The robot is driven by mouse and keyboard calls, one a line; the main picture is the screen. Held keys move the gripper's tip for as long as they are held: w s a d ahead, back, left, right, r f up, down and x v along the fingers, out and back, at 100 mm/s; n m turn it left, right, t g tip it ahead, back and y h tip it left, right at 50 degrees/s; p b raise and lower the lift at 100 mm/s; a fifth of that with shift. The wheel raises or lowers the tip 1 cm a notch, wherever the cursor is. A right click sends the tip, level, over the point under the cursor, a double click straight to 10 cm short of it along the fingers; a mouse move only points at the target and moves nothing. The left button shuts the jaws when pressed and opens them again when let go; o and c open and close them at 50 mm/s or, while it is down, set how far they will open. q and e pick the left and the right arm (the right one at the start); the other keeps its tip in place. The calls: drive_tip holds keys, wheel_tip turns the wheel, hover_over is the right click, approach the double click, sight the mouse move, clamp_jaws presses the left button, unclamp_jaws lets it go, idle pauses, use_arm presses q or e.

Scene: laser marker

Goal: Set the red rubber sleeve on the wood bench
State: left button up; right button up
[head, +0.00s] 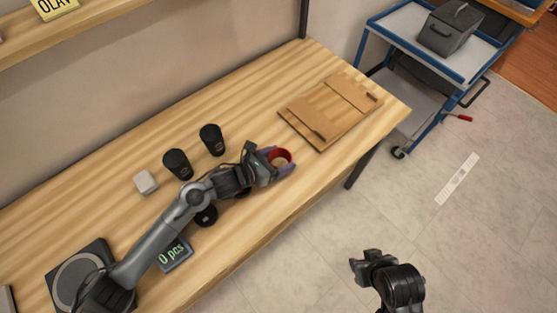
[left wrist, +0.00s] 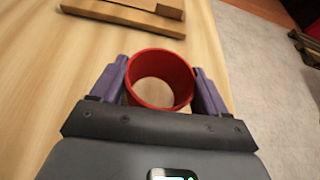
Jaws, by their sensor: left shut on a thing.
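The red rubber sleeve (head: 284,153) is a short open ring, held between the purple fingertips of my left gripper (head: 280,162). In the left wrist view the sleeve (left wrist: 160,103) sits between both fingers of the left gripper (left wrist: 162,88), with its opening facing the camera. Wood shows through the ring. The sleeve is over the wood bench (head: 245,110), near its front edge; I cannot tell if it touches the surface. My right gripper (head: 366,262) is off the bench, over the floor, and its finger opening is unclear.
A wooden board with flat pieces (head: 310,130) lies to the right of the sleeve. Two black cups (head: 212,140), a white block (head: 145,182), a counter display (head: 174,254) and a black scale (head: 75,272) stand to the left. A blue cart (head: 400,35) is beyond the bench.

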use_arm(q)
drive_tip(key=shift+f, duration=0.4)
drive_tip(key=shift+f, duration=0.1)
drive_tip(key=shift+f+b, duration=0.15)
drive_tip(key=shift+b, duration=0.15)
drive_tip(key=o, duration=1)
